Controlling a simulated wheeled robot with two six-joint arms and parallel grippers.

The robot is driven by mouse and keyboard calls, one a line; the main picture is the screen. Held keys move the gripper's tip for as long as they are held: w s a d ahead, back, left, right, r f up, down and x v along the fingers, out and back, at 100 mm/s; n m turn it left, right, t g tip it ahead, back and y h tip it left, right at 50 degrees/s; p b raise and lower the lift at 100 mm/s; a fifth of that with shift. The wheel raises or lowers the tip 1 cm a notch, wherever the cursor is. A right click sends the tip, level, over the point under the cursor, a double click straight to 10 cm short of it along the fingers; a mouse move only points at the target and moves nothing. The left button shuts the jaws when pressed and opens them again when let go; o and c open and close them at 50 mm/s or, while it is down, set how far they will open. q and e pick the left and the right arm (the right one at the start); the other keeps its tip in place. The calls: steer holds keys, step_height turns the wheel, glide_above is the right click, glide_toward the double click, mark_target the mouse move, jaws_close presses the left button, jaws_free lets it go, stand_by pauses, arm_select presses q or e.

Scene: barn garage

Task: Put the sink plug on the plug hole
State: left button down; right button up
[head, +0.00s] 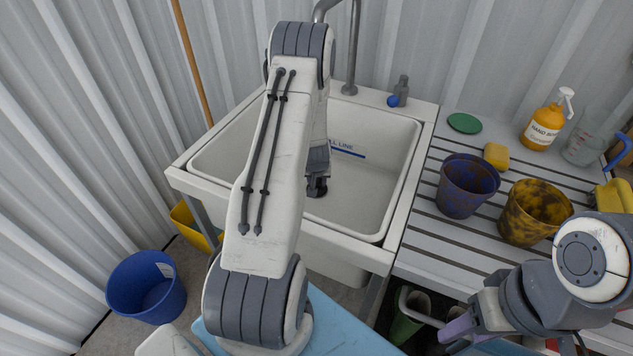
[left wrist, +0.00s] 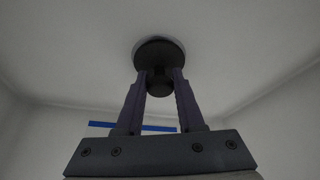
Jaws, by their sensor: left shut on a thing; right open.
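The dark round sink plug (left wrist: 158,52) is in the left wrist view, its knob between the fingers of my left gripper (left wrist: 159,85). The gripper is shut on it, and the plug is at or very near the sink floor. A thin paler rim shows at the plug's far edge; the plug hole itself is hidden. In the head view my left gripper (head: 317,187) points down inside the white sink (head: 375,232), and my own arm covers part of the basin. My right gripper (head: 458,330) is open at the lower right, near the slatted counter's front.
The slatted counter (head: 425,238) right of the sink holds a purple cup (head: 466,187), a mottled yellow cup (head: 533,212), a yellow sponge (head: 496,156), a green disc (head: 464,123) and a soap bottle (head: 545,125). A tap (head: 353,50) stands behind the basin. A blue bucket (head: 146,287) is on the floor.

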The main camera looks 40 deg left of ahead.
arm_select(q)
steer(key=shift+f, duration=0.1)
steer(key=c, duration=0.5)
jaws_free()
steer(key=shift+s+r, duration=0.1)
steer(key=shift+r, duration=0.35)
steer(key=p+v, duration=0.3)
steer(key=v, duration=0.8)
steer(key=shift+r, duration=0.2)
